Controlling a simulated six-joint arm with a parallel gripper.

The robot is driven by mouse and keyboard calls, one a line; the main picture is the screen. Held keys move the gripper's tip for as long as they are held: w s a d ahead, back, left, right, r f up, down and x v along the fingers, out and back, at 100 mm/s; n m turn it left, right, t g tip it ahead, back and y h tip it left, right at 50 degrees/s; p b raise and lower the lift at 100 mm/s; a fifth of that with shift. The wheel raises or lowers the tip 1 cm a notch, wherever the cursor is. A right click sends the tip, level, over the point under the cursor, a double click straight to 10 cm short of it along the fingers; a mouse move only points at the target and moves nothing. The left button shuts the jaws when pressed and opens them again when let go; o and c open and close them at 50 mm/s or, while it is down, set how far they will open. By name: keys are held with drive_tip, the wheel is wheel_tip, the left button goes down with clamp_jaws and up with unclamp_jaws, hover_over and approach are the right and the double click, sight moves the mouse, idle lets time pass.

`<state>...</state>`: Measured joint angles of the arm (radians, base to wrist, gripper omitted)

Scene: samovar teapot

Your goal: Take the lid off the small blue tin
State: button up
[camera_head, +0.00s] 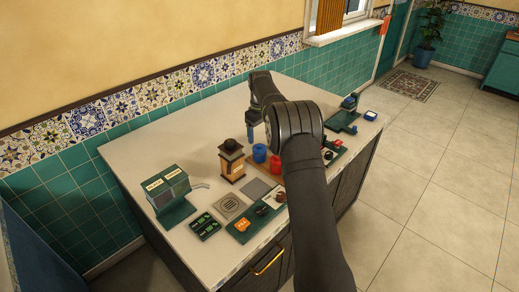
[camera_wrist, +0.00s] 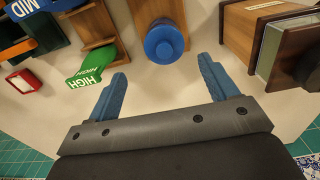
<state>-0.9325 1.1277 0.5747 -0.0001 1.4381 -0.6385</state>
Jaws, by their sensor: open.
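The small blue tin (camera_wrist: 165,42) is a round blue cylinder with a lighter knob in the middle of its lid, seen from above in the wrist view. It stands on a wooden strip (camera_wrist: 157,12). In the head view the blue tin (camera_head: 259,152) stands on the counter beside red tins (camera_head: 277,161). My gripper (camera_wrist: 163,70) is open and empty, its two blue fingers spread on either side just short of the tin, apart from it. In the head view my gripper (camera_head: 251,133) points down near the tin; one blue finger shows and my arm hides the rest.
In the wrist view, a green HIGH tag (camera_wrist: 86,68) on a wooden holder is left of the tin, and a wooden box (camera_wrist: 245,35) is right. In the head view, a wooden lantern-like grinder (camera_head: 231,162) stands left of the tin. The back-left counter (camera_head: 165,140) is clear.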

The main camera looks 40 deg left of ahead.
sight(259, 145)
drive_tip(key=f, duration=0.5)
drive_tip(key=shift+s+d, duration=0.25)
drive_tip(key=shift+s, duration=0.1)
drive_tip(key=shift+c, duration=0.5)
drive_tip(key=c, duration=1)
